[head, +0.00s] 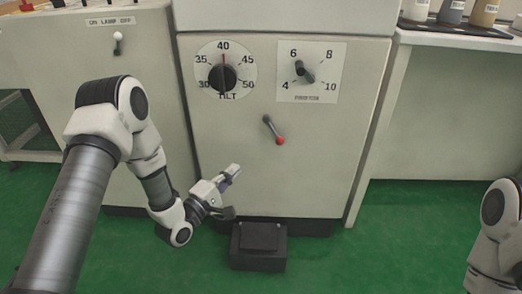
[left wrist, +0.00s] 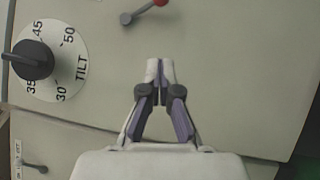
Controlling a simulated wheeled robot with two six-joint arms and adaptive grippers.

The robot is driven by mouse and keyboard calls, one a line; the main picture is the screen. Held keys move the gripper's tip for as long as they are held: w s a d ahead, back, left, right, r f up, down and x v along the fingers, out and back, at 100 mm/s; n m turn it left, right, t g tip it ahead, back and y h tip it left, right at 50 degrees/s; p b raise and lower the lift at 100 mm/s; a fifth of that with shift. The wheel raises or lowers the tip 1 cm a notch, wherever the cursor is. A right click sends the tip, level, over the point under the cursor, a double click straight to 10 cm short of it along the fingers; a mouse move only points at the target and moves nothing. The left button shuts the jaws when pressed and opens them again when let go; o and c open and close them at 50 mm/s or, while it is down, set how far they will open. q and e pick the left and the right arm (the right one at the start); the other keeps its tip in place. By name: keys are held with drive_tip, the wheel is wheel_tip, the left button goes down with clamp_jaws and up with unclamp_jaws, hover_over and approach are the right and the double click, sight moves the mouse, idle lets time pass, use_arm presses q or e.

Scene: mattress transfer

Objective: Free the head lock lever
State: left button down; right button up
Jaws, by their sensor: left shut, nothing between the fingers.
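A short dark lever with a red knob (head: 273,129) sticks out of the middle of the pale cabinet front. It tilts down to the right, with the red knob at its lower end. In the left wrist view the lever (left wrist: 143,12) shows at the top edge, its red knob partly cut off. My left gripper (head: 234,172) is below and to the left of the lever, apart from it. In the left wrist view its fingers (left wrist: 160,70) are together and empty. My right gripper is out of view; only part of my right arm shows at the lower right.
Above the lever are a TILT dial (head: 222,78) pointing near 40 and a second knob (head: 304,71) on a numbered plate. A dark pedal box (head: 258,246) stands on the green floor. A lamp switch (head: 118,42) is at left. A shelf with bottles (head: 451,12) is at right.

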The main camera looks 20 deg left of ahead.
use_arm(q)
drive_tip(key=b, duration=0.4)
approach(276, 133)
drive_tip(key=w+a+f, duration=0.2)
drive_tip(key=w+f, duration=0.1)
drive_tip(key=w, duration=0.1)
drive_tip(key=d, duration=0.1)
drive_tip(key=w+d+b, duration=0.1)
drive_tip(key=d+r, duration=0.1)
drive_tip(key=shift+w+d, duration=0.2)
drive_tip(key=shift+w, duration=0.2)
drive_tip(key=shift+d+n, duration=0.2)
drive_tip(key=shift+n, duration=0.2)
drive_tip(key=shift+w+t, duration=0.1)
drive_tip(key=shift+t, duration=0.2)
